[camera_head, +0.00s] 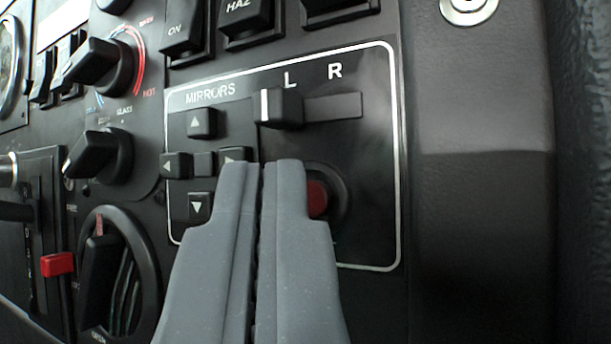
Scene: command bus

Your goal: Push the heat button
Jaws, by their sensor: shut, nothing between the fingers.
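A round dark red button (318,198) in a black ring sits at the lower right of the mirrors panel (365,235). I read no "heat" label in view, so I cannot tell for sure that this is the heat button. My gripper (262,166) is shut and empty, pointing at the panel. Its fingertips show to the left of the red button and a little above it. The right finger covers the button's left part. I cannot tell how far the tips are from the panel.
The L/R mirror switch (280,108) stands just above my fingertips, with arrow buttons (202,122) to the left. Rocker switches (245,20) line the top. Knobs (100,155) and a red-tipped lever (58,264) protrude at the left. A plain dark trim (480,200) lies right.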

